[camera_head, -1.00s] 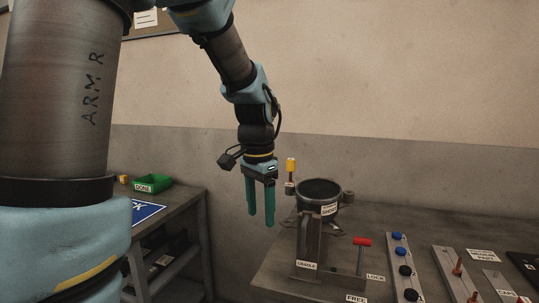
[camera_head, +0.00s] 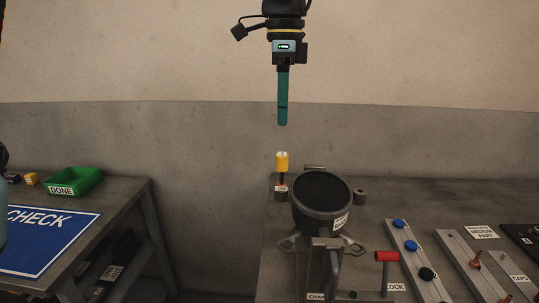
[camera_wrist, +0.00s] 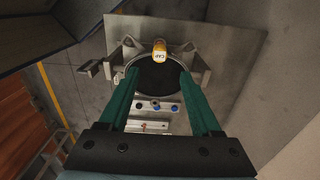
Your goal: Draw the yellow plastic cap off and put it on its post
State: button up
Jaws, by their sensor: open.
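The yellow cap (camera_head: 282,162) sits upright on a dark stub at the back left of the compressor (camera_head: 322,205). In the wrist view the cap (camera_wrist: 160,50) shows a "CAP" label and lies beyond the fingertips, roughly centred between them. My gripper (camera_head: 283,122) hangs pointing down, above the cap and apart from it, seen edge-on. In the wrist view its two green fingers (camera_wrist: 160,75) are spread wide with nothing between them. A rail with copper-coloured posts (camera_head: 477,257) stands at the right, near a "CAPS" label (camera_head: 518,278); which post belongs to the cap I cannot tell.
The compressor rests in a cradle with a red-handled lever (camera_head: 386,257) at its right. A rail with blue and black caps (camera_head: 411,247) stands further right. A green DONE bin (camera_head: 75,182) and blue CHECK mat (camera_head: 42,240) lie on the left table. A gap separates the tables.

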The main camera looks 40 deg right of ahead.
aim_at(282, 154)
jog(key=shift+f, duration=0.2)
notch_tip(282, 154, down, 9)
jog(key=b, duration=0.6)
jog(key=shift+r+b, duration=0.15)
jog(key=shift+b, duration=0.25)
jog(key=shift+p, duration=0.5)
dwell(0.6)
grip_shut()
dwell(0.6)
jog(key=shift+r, duration=0.15)
dwell(1.0)
jog(key=shift+r+p, duration=2.65)
jog(key=shift+r, duration=0.25)
